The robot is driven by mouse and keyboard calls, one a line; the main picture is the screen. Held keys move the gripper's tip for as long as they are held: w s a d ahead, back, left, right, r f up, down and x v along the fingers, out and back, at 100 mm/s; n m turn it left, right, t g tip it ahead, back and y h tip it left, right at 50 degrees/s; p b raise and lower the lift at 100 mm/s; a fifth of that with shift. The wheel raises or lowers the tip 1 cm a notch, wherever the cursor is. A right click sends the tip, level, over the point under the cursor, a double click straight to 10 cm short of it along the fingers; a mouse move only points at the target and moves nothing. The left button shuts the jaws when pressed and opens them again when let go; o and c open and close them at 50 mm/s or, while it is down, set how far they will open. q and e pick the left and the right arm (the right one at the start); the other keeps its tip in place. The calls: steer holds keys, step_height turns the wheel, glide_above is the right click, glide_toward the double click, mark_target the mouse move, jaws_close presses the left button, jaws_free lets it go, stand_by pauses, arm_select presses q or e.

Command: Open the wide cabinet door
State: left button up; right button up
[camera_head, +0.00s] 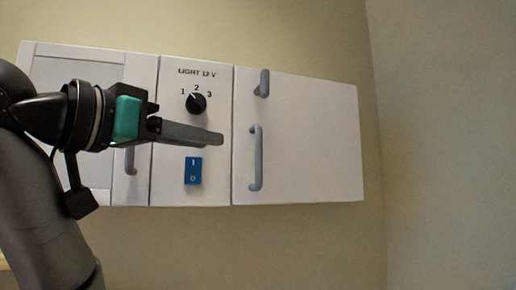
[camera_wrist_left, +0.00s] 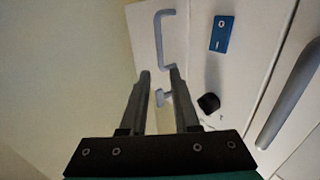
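The wide plain white door (camera_head: 310,140) is the right part of the wall cabinet and looks closed. Its grey bar handle (camera_head: 255,158) stands upright near its left edge. A small grey latch-like piece (camera_head: 263,83) sits above the handle. My left gripper (camera_head: 220,138) is in front of the middle panel, left of the handle in the head view. In the wrist view the left gripper (camera_wrist_left: 160,73) has its fingers apart, with the handle (camera_wrist_left: 159,40) beyond the tips. The latch-like piece (camera_wrist_left: 163,97) shows between the fingers, apparently farther off. My right gripper is not in view.
The middle panel has a black rotary knob (camera_head: 196,103) under "LIGHT 12 V" and a blue switch (camera_head: 193,171). A framed left door (camera_head: 70,75) has its own grey handle (camera_head: 130,160), partly hidden by my arm. Bare wall (camera_head: 440,150) lies to the right.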

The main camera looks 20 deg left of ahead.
arm_select(q)
steer(key=p, duration=0.1)
glide_toward(256, 150)
steer(key=w, duration=0.2)
steer(key=p+x, duration=0.1)
steer(key=x, duration=0.5)
steer(key=p+x, duration=0.1)
steer(key=x, duration=0.2)
steer(key=shift+s+d+p, duration=0.2)
steer(key=shift+d+p, duration=0.15)
steer(key=shift+c, duration=0.3)
jaws_close()
stand_by(0.7)
